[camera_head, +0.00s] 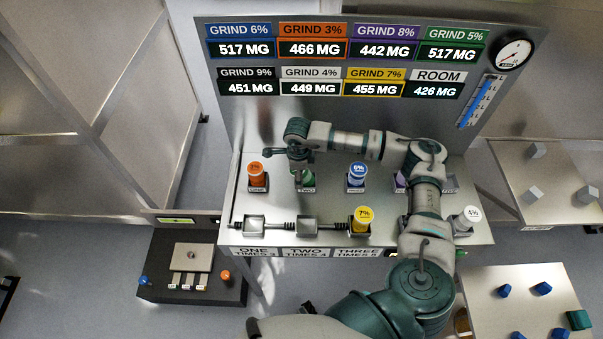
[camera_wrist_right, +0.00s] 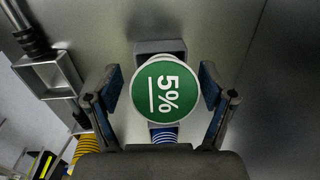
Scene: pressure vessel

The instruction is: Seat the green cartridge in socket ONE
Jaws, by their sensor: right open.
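The green 5% cartridge (camera_head: 308,184) stands in its holder in the back row, second from the left, partly hidden by my right gripper (camera_head: 299,162). In the right wrist view the round top of the green cartridge (camera_wrist_right: 166,91) lies between the two open fingers of my right gripper (camera_wrist_right: 165,92), with a small gap visible on each side. Socket ONE (camera_head: 254,226) is the empty square socket at the front left, above the label ONE. My left gripper is not in view.
Socket TWO (camera_head: 307,228) is empty; the yellow 7% cartridge (camera_head: 361,221) stands in socket THREE. The orange (camera_head: 257,175) and blue (camera_head: 356,175) cartridges flank the green one. A white 4% cartridge (camera_head: 466,219) is at the right. My right arm spans the panel's right half.

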